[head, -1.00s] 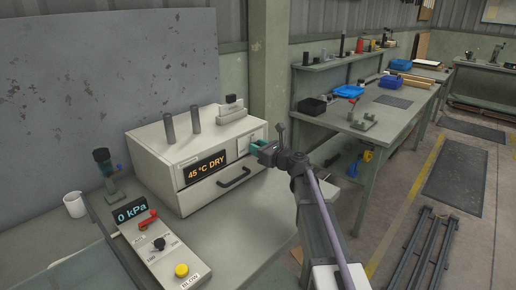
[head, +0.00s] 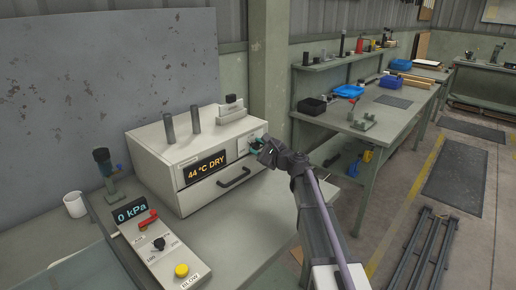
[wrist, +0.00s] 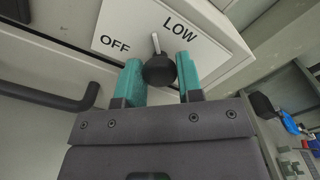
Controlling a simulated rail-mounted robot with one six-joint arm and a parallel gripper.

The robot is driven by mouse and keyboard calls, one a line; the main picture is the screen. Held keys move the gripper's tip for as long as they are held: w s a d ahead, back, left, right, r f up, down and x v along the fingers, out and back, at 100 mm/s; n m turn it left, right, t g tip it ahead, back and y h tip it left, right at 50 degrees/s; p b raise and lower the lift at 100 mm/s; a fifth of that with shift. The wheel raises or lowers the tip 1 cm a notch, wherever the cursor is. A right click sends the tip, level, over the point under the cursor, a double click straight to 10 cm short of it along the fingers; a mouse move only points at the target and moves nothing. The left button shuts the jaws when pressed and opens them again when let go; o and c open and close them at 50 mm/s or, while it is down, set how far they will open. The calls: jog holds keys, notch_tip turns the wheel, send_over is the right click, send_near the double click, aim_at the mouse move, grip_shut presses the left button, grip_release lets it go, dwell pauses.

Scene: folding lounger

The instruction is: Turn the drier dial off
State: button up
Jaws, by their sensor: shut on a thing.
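The drier (head: 180,150) is a cream box on the bench at the left in the head view, with a display (head: 204,166) reading "44 °C DRY". Its black dial (wrist: 159,72) shows in the wrist view on a white plate (wrist: 125,28) marked OFF and LOW. The dial's white pointer (wrist: 155,43) stands between the two words. My gripper (head: 255,145) is at the right of the drier's front. Its teal fingers (wrist: 160,75) are shut on the dial, one on each side. Other marks on the plate are not visible.
A dark drawer handle (head: 233,177) sticks out below the dial, close to my gripper; it also shows in the wrist view (wrist: 50,93). A control panel (head: 160,246) with a red lever and yellow button lies at the front left. The bench right of it is clear.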

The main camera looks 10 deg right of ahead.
jog(key=shift+n, duration=0.6)
jog(key=o, duration=0.9)
jog(key=shift+s, duration=0.1)
jog(key=v, duration=1)
jog(key=shift+s+d, duration=0.2)
